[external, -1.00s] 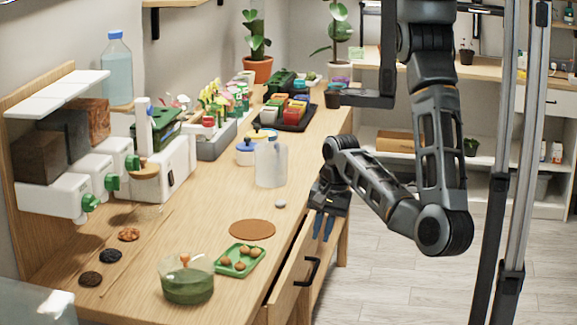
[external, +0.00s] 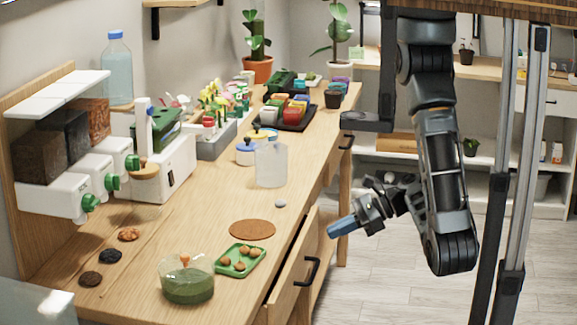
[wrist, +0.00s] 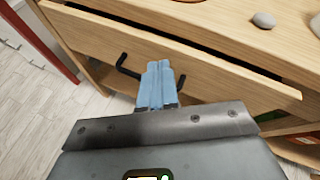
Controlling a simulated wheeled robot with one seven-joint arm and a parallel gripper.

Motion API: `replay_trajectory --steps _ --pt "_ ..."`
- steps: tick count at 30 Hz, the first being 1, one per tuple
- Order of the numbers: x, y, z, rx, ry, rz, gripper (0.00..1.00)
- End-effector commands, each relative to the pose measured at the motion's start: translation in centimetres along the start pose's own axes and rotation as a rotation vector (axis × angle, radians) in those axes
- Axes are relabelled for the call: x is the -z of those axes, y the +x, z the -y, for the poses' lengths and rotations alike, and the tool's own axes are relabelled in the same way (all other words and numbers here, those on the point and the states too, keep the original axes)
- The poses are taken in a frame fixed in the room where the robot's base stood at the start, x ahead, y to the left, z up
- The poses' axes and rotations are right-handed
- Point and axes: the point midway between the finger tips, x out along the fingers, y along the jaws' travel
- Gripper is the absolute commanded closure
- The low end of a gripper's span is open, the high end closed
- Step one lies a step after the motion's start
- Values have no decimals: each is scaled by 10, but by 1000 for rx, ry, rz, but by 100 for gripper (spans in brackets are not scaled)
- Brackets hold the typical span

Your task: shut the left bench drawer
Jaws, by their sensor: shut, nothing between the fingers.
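The left bench drawer (external: 292,276) stands partly open at the bench's near end, its wooden front out from the bench. Its black bar handle (external: 309,271) faces right. In the wrist view the drawer front (wrist: 225,72) crosses the picture, with a dark gap along its top edge. My gripper (external: 331,231) is shut and empty, its blue fingers pointing at the drawer front near its far end. In the wrist view my gripper's fingertips (wrist: 160,66) hide the middle of the handle (wrist: 124,66). I cannot tell whether they touch the front.
The bench top (external: 215,225) holds a green tray (external: 258,250), a glass pot (external: 187,281), a brown mat (external: 252,229) and a clear jug (external: 270,165). A grey pebble (external: 280,204) lies near the front edge. Open floor (external: 385,290) lies right of the bench.

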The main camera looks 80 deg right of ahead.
Motion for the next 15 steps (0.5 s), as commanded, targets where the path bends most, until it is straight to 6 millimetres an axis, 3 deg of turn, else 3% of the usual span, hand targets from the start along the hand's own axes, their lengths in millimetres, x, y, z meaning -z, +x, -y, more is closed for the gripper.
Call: replay_trajectory --steps 6,15 --pt "10 -49 21 200 197 192 100" --pt "15 -114 39 397 352 396 100"
